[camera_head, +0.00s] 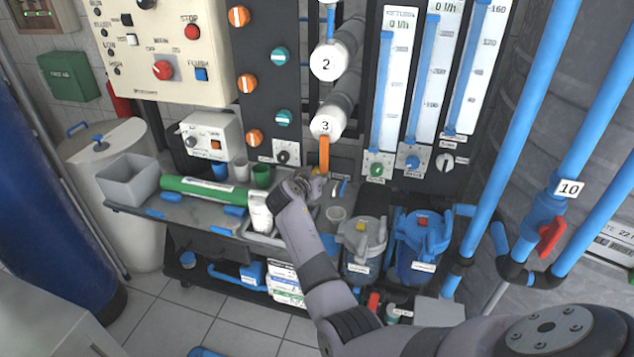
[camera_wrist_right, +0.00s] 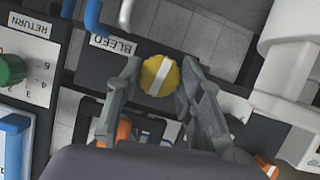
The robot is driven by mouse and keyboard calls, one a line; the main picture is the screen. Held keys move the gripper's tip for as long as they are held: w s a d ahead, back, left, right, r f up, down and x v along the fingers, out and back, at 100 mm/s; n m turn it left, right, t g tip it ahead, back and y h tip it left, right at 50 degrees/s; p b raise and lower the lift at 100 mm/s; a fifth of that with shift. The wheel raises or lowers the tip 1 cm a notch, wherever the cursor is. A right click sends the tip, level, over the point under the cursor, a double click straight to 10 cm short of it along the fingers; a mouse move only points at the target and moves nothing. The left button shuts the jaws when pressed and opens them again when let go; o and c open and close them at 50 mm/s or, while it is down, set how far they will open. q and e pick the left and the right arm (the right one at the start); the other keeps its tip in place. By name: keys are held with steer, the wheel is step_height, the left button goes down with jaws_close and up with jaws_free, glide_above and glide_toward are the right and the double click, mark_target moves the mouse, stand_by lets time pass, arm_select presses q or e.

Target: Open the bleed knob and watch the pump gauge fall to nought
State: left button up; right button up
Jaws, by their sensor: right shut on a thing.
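The bleed knob (camera_wrist_right: 159,75) is yellow with a white stripe, beside a label reading BLEED (camera_wrist_right: 113,45). In the wrist view its stripe runs near upright, leaning a little right at the top. My right gripper (camera_wrist_right: 160,68) has a finger on each side of the knob and is shut on it. In the head view my right gripper (camera_head: 308,184) is at the back of the bench, below the pipe end marked 3, and mostly covers the knob. I cannot make out the pump gauge in either view. My left gripper is not in view.
A green-and-white cylinder (camera_head: 205,190) and a grey bin (camera_head: 128,178) lie left on the bench (camera_head: 185,211). An orange lever (camera_head: 324,153) hangs just above my right gripper. Flow meters (camera_head: 386,90) stand right of it. Clear and blue filter housings (camera_head: 420,245) stand below right.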

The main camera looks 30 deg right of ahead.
steer(key=shift+n+g+b, duration=0.3)
steer(key=shift+n, duration=0.1)
stand_by(0.3)
steer(key=o, duration=1.2)
steer(key=shift+c, duration=0.2)
steer(key=v, duration=0.7)
steer(key=shift+a, duration=0.3)
steer(key=shift+s, duration=0.1)
